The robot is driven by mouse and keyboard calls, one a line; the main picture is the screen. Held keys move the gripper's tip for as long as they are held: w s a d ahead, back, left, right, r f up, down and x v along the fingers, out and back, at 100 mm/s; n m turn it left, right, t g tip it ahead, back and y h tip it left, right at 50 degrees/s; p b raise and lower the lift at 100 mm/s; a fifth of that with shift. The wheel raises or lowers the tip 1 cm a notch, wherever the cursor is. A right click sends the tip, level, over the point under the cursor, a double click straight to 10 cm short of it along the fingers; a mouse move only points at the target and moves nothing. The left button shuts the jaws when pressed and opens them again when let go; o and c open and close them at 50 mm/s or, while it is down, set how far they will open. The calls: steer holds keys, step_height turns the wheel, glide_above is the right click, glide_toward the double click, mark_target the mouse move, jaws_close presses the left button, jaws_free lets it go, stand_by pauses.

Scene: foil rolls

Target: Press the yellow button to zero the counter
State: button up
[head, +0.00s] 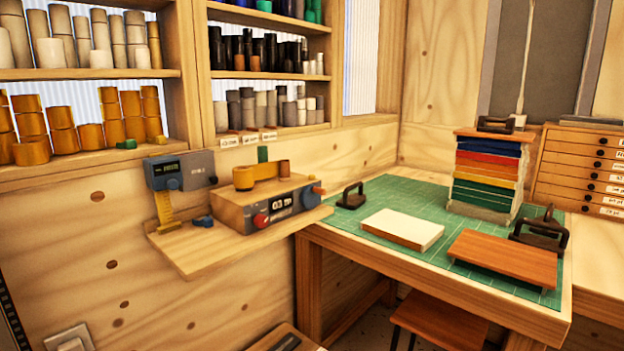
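A wooden box with a dark front panel (294,209) sits on a small wall shelf. A small counter display (282,204) with light digits is set in that panel. A red round knob or button (261,220) is at the panel's left end and a blue knob (312,196) is at its right end. I cannot make out a yellow button on the panel. My gripper is not in view.
A grey device (181,170) with a dark display and a yellow hanging strip is left of the box. The wall shelf (190,255) has bare room in front. A green-matted table (378,190) with stacked sheets and boards stands to the right. Shelves of rolls (90,75) are above.

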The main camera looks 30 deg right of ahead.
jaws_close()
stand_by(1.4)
